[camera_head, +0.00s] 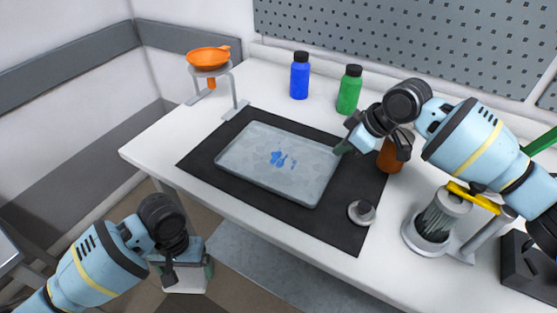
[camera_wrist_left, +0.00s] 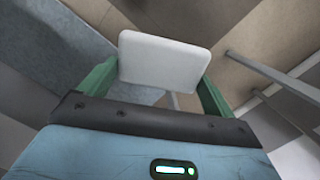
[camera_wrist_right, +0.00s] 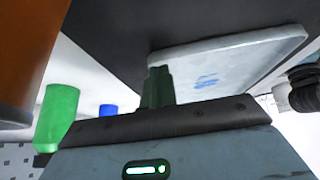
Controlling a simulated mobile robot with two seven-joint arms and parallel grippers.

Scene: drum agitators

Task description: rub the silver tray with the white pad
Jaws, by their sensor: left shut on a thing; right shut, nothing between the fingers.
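The silver tray (camera_head: 245,170) lies on a black mat (camera_head: 335,226) on the white table, with blue smears (camera_head: 281,158) in its middle. The right wrist view also shows the tray (camera_wrist_right: 235,60) and its smears. My left gripper (camera_head: 190,278) is shut on the white pad (camera_wrist_left: 165,57), off the table's front edge and low, apart from the tray. The pad also shows at the bottom of the head view (camera_head: 184,281). My right gripper (camera_head: 343,148) is shut and empty at the tray's right rim; I cannot tell whether it touches.
A blue bottle (camera_head: 299,78) and a green bottle (camera_head: 349,90) stand behind the mat. A brown bottle (camera_head: 390,158) is close to my right gripper. An orange funnel (camera_head: 208,58) sits on a stand at back left. A small metal weight (camera_head: 362,211) is at the mat's right.

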